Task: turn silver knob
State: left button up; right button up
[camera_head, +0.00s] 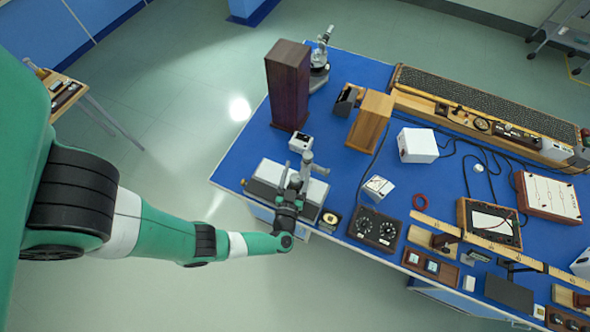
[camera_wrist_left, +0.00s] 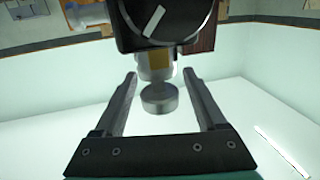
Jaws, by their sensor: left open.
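The silver knob (camera_wrist_left: 160,97) is a short round cylinder on a narrower stem below a dark round housing (camera_wrist_left: 165,22) in the left wrist view. My left gripper (camera_wrist_left: 159,78) is open, with one finger on each side of the knob and a visible gap on both sides. In the head view my left gripper (camera_head: 290,203) is at the near edge of a grey spectrometer (camera_head: 265,178) on the blue bench. The knob cannot be made out there, as the gripper and instrument cover that spot. My right gripper is not in view.
The blue bench (camera_head: 232,163) is crowded to the right of the spectrometer. A black two-dial box (camera_head: 375,228) and a small round instrument (camera_head: 329,221) stand close by. A tall dark wooden block (camera_head: 288,87) stands behind. Open floor (camera_head: 180,110) lies left of the bench.

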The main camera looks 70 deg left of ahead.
pick_arm(q)
jog(key=v, duration=1.1)
jog(key=shift+s, duration=0.15)
jog(key=shift+d, duration=0.1)
